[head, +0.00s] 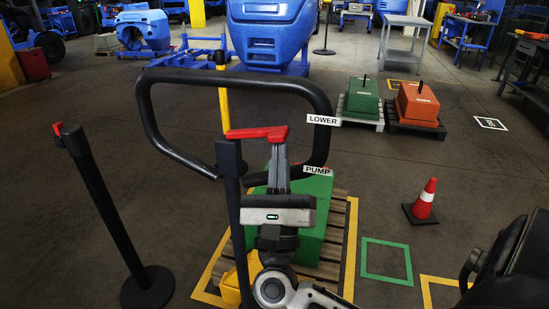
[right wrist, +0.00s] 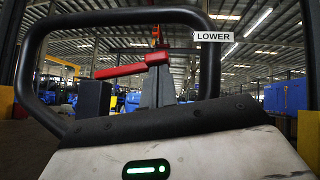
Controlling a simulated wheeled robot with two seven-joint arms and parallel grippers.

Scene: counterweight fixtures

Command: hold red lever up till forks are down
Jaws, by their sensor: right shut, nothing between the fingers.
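The red lever (head: 258,132) sits inside the black handle loop (head: 240,78), on top of a dark upright post. The loop carries the labels LOWER (head: 322,120) and PUMP (head: 318,170). My right gripper (head: 278,152) is shut and empty, its fingertips at the lever's right end, seemingly under it. The right wrist view also shows the lever (right wrist: 120,70) beside the shut fingers (right wrist: 157,75); contact is not certain. A green weight (head: 310,215) sits on a wooden pallet (head: 335,232) behind my arm. The forks are hidden, so their height does not show. My left gripper is out of view.
A black post (head: 100,205) stands on the left. An orange cone (head: 424,200) stands on the right, near a green floor square (head: 386,262). Green (head: 363,95) and orange (head: 417,103) weights rest on pallets behind. A dark shape (head: 515,265) fills the lower right corner.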

